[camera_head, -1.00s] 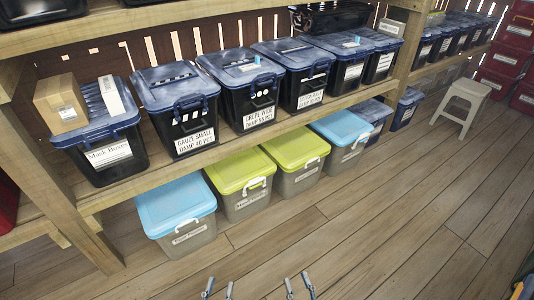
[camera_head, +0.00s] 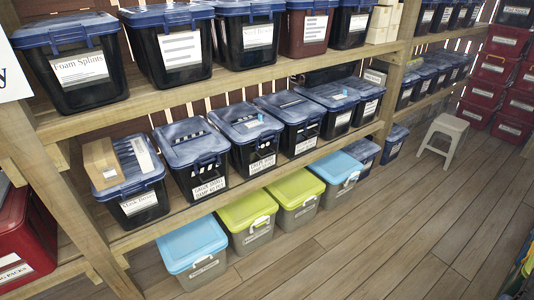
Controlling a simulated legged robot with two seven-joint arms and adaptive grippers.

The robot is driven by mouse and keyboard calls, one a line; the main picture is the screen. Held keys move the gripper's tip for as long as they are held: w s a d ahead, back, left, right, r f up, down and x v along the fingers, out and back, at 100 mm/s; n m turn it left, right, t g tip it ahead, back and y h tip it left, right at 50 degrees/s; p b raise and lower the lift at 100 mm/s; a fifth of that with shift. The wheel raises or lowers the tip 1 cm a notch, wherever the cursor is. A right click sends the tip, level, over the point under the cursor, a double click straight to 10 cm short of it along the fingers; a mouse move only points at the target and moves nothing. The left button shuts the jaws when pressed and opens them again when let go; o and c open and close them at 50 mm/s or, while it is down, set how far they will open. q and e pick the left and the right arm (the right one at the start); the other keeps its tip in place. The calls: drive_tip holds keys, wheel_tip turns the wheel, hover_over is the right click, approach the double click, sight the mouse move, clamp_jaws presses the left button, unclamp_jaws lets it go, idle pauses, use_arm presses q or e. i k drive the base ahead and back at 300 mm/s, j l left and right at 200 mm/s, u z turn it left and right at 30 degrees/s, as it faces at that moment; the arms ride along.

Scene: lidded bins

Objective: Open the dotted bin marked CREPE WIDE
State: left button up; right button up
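The bin marked CREPE WIDE (camera_head: 240,143) stands on the middle shelf, third from the left in that row. It is a black bin with a blue lid (camera_head: 241,122), and the lid is shut. Its front has white dots and a white label (camera_head: 262,164); the print is small in this view. Neither of my grippers is in view.
The bin marked Gauze Small (camera_head: 193,161) stands close on its left, another dark bin (camera_head: 291,122) on its right. An upper shelf (camera_head: 210,92) with bins hangs above. Blue- and green-lidded bins (camera_head: 247,213) stand below. A stool (camera_head: 443,137) stands right; the floor (camera_head: 370,220) is clear.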

sight(249, 164)
drive_tip(key=i+j+z, duration=0.1)
drive_tip(key=i, duration=0.35)
drive_tip(key=i+j+z, duration=0.15)
drive_tip(key=i+j, duration=0.15)
drive_tip(key=i, duration=0.1)
